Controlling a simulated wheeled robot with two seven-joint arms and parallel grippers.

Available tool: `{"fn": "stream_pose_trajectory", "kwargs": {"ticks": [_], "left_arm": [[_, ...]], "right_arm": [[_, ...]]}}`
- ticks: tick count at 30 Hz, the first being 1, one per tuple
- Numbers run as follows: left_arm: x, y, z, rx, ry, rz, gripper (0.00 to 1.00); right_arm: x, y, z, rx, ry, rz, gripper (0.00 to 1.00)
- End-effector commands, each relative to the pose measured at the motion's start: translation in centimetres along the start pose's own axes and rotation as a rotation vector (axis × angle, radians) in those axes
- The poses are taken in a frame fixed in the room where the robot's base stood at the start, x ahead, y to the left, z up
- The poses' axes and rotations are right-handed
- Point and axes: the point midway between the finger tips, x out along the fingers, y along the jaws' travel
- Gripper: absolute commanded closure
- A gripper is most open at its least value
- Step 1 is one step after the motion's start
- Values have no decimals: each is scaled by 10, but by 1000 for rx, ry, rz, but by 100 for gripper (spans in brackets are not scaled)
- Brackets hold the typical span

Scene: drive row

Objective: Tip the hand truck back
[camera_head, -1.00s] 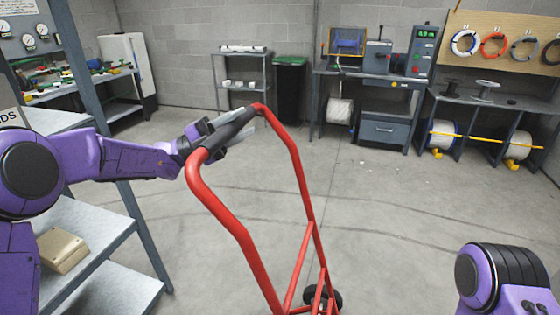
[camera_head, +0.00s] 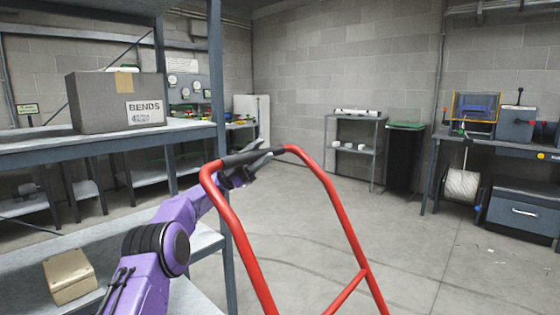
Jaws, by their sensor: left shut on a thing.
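The red hand truck (camera_head: 333,202) stands in front of me, its two side rails running down out of the bottom of the view. Its top crossbar has a black grip (camera_head: 240,157). My left gripper (camera_head: 258,158) is shut on this grip, with the purple arm reaching up from the lower left. The hand truck's wheels and foot are out of view. My right gripper is not in view.
A metal shelf rack (camera_head: 226,190) stands close on the left, with a grey box marked BENDS (camera_head: 118,101) and a beige box (camera_head: 70,276). A dark bin (camera_head: 404,158), small shelf (camera_head: 355,150) and workbench (camera_head: 520,211) line the back. The floor (camera_head: 440,270) right of the hand truck is clear.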

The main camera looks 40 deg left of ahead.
Motion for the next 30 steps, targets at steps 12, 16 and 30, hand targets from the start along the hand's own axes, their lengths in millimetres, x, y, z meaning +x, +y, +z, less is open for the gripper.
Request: {"fn": "stream_pose_trajectory", "kwargs": {"ticks": [12,16,30], "left_arm": [[-21,-9,-1,6,-17,-20,100],[-21,-9,0,6,-17,-20,58],[-40,-6,3,10,-22,-18,41]], "right_arm": [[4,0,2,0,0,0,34],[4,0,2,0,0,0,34],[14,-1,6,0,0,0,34]]}}
